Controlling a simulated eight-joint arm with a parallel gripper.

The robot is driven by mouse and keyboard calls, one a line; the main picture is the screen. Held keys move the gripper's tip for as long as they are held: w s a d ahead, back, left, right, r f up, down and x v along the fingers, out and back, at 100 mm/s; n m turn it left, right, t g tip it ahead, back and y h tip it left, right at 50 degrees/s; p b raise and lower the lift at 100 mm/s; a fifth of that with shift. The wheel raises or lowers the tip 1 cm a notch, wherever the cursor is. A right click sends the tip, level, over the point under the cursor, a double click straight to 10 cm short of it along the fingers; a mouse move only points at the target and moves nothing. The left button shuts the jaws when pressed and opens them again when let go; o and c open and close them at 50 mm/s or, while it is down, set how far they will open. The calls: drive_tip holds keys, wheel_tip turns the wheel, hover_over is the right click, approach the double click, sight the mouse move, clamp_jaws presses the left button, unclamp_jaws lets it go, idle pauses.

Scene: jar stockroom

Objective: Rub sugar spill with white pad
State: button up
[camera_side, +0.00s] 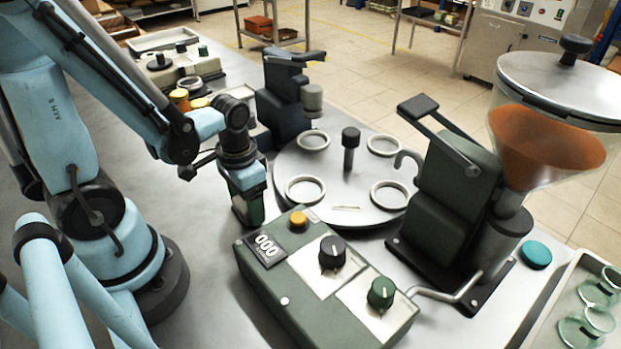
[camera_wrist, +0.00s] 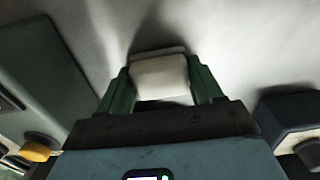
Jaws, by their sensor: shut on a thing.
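My gripper (camera_side: 250,212) points down, low over the grey worktop, between the control box and the dark clamp unit, left of the turntable. In the wrist view its green fingers (camera_wrist: 161,92) are shut on the white pad (camera_wrist: 159,74), one on each side. The pad looks like a pale block with rounded edges. In the side view the gripper hides the pad, and I cannot tell whether it touches the worktop. I cannot make out a sugar spill in either view.
The green control box (camera_side: 318,285) with knobs stands close in front of the gripper. The turntable (camera_side: 340,172) with several rings is to its right. A dark clamp unit (camera_side: 283,100) stands behind. The hopper (camera_side: 548,140) and a tray of glass jars (camera_side: 552,318) are farther right.

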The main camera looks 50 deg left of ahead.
drive_tip(key=shift+a, duration=1.9)
wheel_tip(320, 180, up, 2)
drive_tip(key=shift+s+d+r, duration=0.1)
drive_tip(key=shift+r, duration=0.15)
wheel_tip(320, 180, up, 6)
drive_tip(key=shift+f, duration=0.2)
drive_tip(key=shift+d, duration=0.1)
